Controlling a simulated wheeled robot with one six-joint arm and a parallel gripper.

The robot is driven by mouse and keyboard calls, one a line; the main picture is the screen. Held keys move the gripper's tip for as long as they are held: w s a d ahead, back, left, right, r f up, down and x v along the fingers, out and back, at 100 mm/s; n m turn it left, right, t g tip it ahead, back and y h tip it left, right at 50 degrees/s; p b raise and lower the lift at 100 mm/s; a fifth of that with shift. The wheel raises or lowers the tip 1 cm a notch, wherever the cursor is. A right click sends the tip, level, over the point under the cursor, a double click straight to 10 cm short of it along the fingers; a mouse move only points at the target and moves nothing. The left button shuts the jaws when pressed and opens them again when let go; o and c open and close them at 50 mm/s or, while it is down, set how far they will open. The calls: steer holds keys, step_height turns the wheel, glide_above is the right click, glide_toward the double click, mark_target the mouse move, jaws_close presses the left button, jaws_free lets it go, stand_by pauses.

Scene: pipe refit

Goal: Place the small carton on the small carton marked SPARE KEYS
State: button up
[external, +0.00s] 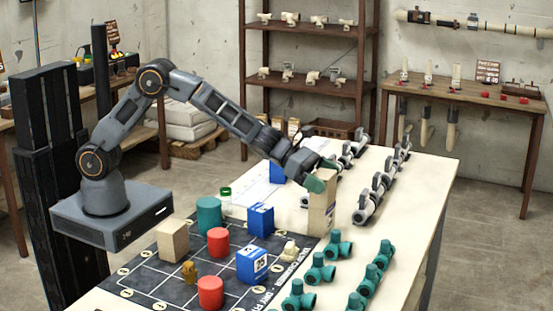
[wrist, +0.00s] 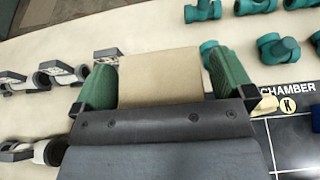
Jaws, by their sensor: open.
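A tan carton form (external: 321,213) stands upright on the table just past the right edge of the dark mat; it looks tall, and I cannot tell whether it is one carton or two stacked. My gripper (external: 318,184) is at its upper part, with green fingers either side. In the wrist view the carton's tan top (wrist: 160,75) lies between the fingers of my open gripper (wrist: 160,82), with little or no gap. Another tan carton (external: 173,241) stands on the mat at the left. No SPARE KEYS lettering is readable on either.
The dark mat (external: 146,262) holds red cylinders (external: 218,242), a teal cylinder (external: 209,216), blue boxes (external: 261,220) and a small amber figure (external: 190,272). Teal pipe fittings (external: 320,269) stand in front of the carton. Grey valves (external: 366,208) line the table behind and right.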

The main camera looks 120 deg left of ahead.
steer(key=shift+r, duration=0.15)
steer(key=shift+r, duration=0.15)
steer(key=v, duration=1.2)
steer(key=s+d+r+m+g+h, duration=0.1)
steer(key=s+d+m+g+h, duration=0.15)
steer(key=s+d+m, duration=0.5)
steer(key=s+d+m+g+h, duration=0.2)
steer(key=s+d+m+h, duration=0.15)
steer(key=d+m, duration=0.65)
steer(key=s+a+f+m+g+y, duration=0.1)
steer(key=s+f+m+g+y, duration=0.1)
steer(key=s+m, duration=0.6)
steer(key=s+a+f+m+g+y, duration=0.1)
steer(key=s+m+g+y, duration=0.3)
steer(key=s+m, duration=0.5)
steer(key=shift+s+a+f+m+b, duration=0.3)
steer(key=shift+a+f+m+b, duration=0.1)
steer(key=shift+f+m, duration=0.4)
